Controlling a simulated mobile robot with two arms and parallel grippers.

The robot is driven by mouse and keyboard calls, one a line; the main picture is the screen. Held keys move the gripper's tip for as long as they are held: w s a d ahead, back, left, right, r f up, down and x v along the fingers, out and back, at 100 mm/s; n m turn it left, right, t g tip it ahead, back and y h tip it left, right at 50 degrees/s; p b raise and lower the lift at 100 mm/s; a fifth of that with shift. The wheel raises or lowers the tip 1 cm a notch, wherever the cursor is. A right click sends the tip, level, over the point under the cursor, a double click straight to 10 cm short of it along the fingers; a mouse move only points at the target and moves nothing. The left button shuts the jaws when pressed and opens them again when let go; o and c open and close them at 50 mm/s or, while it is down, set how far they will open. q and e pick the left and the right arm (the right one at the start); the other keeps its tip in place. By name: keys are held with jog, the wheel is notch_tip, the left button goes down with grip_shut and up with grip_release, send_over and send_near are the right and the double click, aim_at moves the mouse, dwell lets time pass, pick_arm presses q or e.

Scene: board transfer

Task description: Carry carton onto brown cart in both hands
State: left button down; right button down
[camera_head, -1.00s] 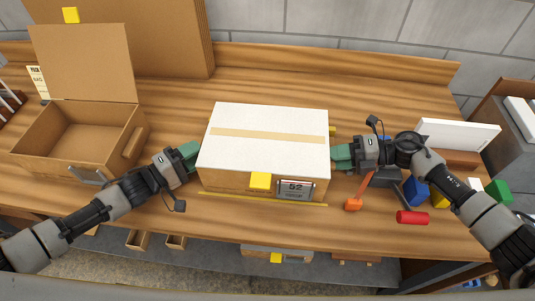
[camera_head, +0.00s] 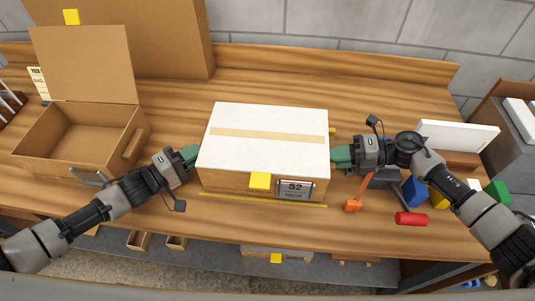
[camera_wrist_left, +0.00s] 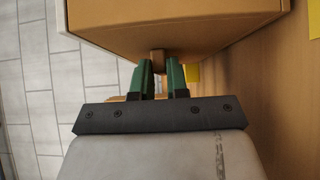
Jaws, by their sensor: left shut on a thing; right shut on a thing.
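The carton (camera_head: 265,141) is a box with a white top, a tan tape strip and brown sides, on the wooden table in the middle of the head view. A label reading 52 and a yellow square are on its front. My left gripper (camera_head: 191,155) meets its left side. In the left wrist view, the green fingers of my left gripper (camera_wrist_left: 159,80) are shut on a small brown tab of the carton (camera_wrist_left: 170,30). My right gripper (camera_head: 341,156) is shut at its right side; its fingertips are partly hidden. The brown cart is not seen for certain.
An open brown box (camera_head: 81,130) stands at the left. A big brown panel (camera_head: 130,40) leans at the back left. A red cylinder (camera_head: 411,219), an orange tool (camera_head: 353,205), a blue block (camera_head: 415,190) and a white box (camera_head: 458,135) lie at the right. The table behind the carton is clear.

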notch_tip(320, 180, up, 4)
jog(key=p, duration=0.4)
jog(key=shift+r, duration=0.25)
dwell(0.3)
